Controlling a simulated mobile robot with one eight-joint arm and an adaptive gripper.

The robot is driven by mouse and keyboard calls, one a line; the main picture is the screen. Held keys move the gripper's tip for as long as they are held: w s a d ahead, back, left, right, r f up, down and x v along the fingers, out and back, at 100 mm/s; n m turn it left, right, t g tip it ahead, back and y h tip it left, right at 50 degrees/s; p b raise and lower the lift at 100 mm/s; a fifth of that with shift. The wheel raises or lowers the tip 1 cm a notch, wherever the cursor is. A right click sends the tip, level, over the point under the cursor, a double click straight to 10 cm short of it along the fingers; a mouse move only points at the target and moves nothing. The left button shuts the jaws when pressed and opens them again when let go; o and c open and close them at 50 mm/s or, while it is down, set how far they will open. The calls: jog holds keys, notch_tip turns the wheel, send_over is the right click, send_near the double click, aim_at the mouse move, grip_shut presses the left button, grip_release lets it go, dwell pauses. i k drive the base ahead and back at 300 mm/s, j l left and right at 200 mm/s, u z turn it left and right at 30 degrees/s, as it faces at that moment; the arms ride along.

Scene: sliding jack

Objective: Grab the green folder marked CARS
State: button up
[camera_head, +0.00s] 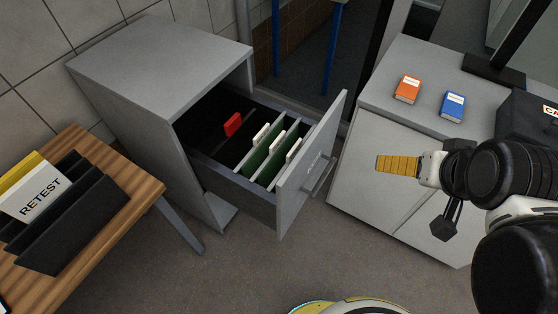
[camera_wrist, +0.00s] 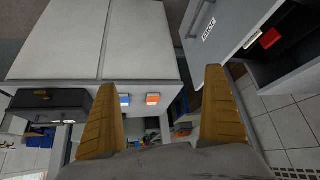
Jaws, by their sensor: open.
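Several green folders (camera_head: 258,160) with white tabs hang in the open drawer (camera_head: 235,188) of a grey filing cabinet, in the head view. Their tab text is too small to read, so I cannot tell which is marked CARS. My gripper (camera_head: 384,163) is to the right of the drawer, in front of the low grey cabinet, apart from the folders. In the wrist view my gripper (camera_wrist: 160,108) shows its two yellow fingers wide apart with nothing between them. The wrist view shows the drawer front (camera_wrist: 228,27) with a label, and the green folders are not visible there.
A red tab (camera_head: 233,124) stands farther back in the drawer. An orange book (camera_head: 407,89) and a blue book (camera_head: 453,106) lie on the low cabinet (camera_head: 385,80) at right. A wooden table (camera_head: 105,235) with a black RETEST rack (camera_head: 75,235) stands at left. Floor is clear between.

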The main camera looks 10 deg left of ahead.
aim_at(278, 150)
jog(key=k+j+z, duration=0.4)
jog(key=j, duration=0.55)
jog(key=k+j+z, duration=0.4)
jog(key=k+j, duration=0.15)
jog(key=j, duration=0.35)
jog(key=k+j+z, duration=0.4)
jog(key=k+j, duration=0.25)
jog(key=i+j, duration=0.2)
jog(key=i, duration=0.25)
